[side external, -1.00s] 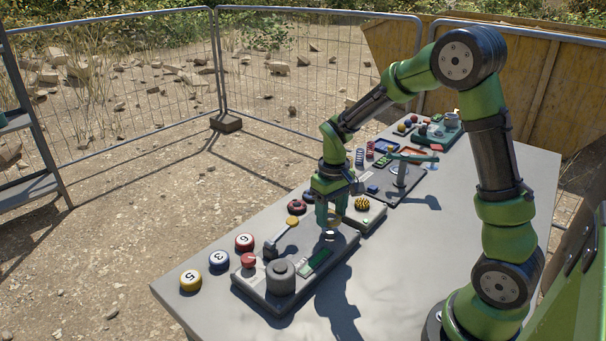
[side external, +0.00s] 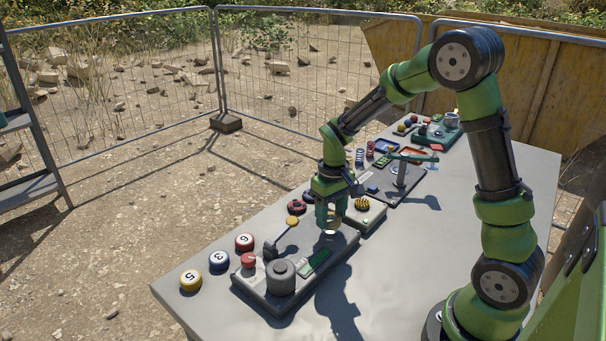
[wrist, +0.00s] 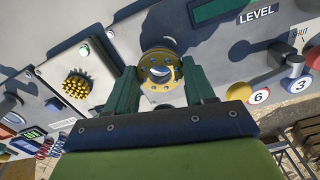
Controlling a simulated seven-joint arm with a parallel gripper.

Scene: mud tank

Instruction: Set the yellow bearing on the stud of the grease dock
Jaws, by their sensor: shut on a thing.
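My gripper (wrist: 161,92) is shut on the yellow bearing (wrist: 146,78), a ring with small holes around its face, held between the two green fingertips. In the side external view my gripper (side external: 329,226) points down above the far end of a grey panel (side external: 264,293); the bearing is small and mostly hidden by the fingers there. In the wrist view the grey panel (wrist: 207,45) lies under the bearing and carries the word LEVEL. A pale spot shows through the bearing's hole. I cannot tell whether it is the stud, nor whether the bearing touches anything.
The panel also bears a grey cylinder (side external: 281,278), a red knob (side external: 249,260) and a lever with a yellow end (side external: 292,221). Numbered balls (side external: 219,260) lie to its left. A yellow spiky piece (side external: 362,203) sits on a small box behind. The table's front right is clear.

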